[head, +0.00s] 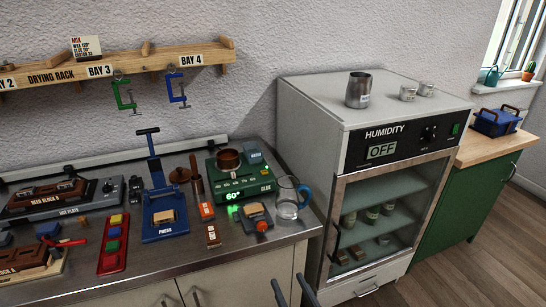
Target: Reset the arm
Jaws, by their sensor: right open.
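My right gripper (290,287) shows only as two dark finger tips at the bottom edge of the head view. The fingers are apart with nothing seen between them. They are in front of the workbench's (190,273) cabinet doors, near its right end, and left of the humidity cabinet (375,150). The rest of the right arm is out of the picture. My left gripper and arm are not in view.
The bench holds a blue press (164,215), a green glue heater (240,180), a glass jug (288,205), a red tray (113,243) and a hot plate (75,205). A drying rack (120,68) hangs above. Floor (470,265) is clear at the lower right.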

